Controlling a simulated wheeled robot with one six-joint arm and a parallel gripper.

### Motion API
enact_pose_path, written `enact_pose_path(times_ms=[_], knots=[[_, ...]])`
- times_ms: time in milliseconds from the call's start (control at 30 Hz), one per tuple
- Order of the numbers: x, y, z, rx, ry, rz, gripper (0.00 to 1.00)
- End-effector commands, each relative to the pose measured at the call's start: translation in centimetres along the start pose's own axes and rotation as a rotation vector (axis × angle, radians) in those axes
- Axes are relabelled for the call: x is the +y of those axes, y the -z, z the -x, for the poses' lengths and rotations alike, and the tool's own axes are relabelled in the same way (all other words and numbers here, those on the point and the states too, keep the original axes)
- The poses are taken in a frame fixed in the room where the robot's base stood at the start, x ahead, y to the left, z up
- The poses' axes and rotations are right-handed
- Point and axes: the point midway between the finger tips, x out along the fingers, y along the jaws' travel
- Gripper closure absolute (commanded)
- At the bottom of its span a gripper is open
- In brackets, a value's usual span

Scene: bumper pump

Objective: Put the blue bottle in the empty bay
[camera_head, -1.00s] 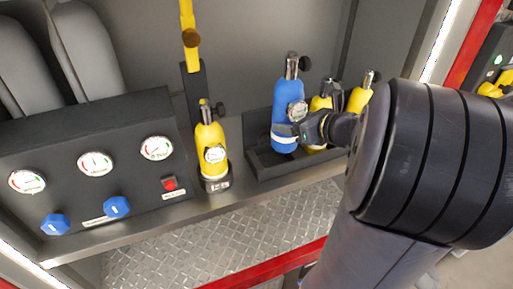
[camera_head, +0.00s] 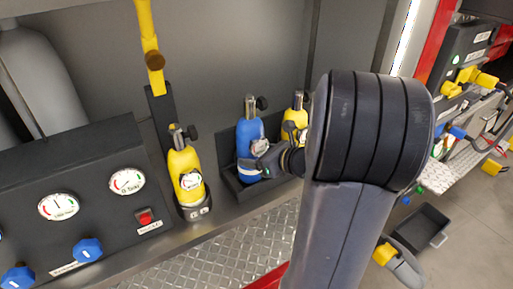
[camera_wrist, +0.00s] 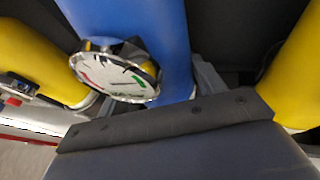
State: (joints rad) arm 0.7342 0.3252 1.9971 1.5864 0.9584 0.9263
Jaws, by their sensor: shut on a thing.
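The blue bottle (camera_head: 249,136) stands upright at the left end of the black rack (camera_head: 243,192), its base low behind the rack's front wall. My gripper (camera_head: 264,166) is shut on it from the right, at about gauge height. In the wrist view the blue bottle (camera_wrist: 165,25) fills the top middle, with its white gauge (camera_wrist: 115,78) facing the camera. My arm hides the right part of the rack. Whether the base rests on the rack floor cannot be seen.
A yellow bottle (camera_head: 293,120) stands right of the blue one in the rack. Another yellow bottle (camera_head: 184,170) stands in a holder on the left. A gauge panel (camera_head: 95,215) with blue knobs (camera_head: 88,250) lies farther left. A dark open bin (camera_head: 418,230) is on the floor at right.

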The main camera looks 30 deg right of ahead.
Motion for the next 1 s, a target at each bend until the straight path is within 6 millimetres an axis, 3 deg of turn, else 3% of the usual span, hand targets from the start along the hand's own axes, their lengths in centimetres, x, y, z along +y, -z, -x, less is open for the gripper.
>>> enact_pose_path(times_ms=[200, 600, 633, 900, 1000], knots=[[-0.1, 1.5, -0.7, -0.006, 0.001, 0.001, 1.00], [-0.1, 1.9, -0.9, -0.006, 0.001, 0.003, 1.00], [0.0, 2.1, -0.9, 0.000, 0.000, 0.000, 0.34], [0.0, 2.0, -0.8, 0.000, 0.000, 0.000, 0.13], [0.0, 2.0, -0.8, 0.000, 0.000, 0.000, 0.13]])
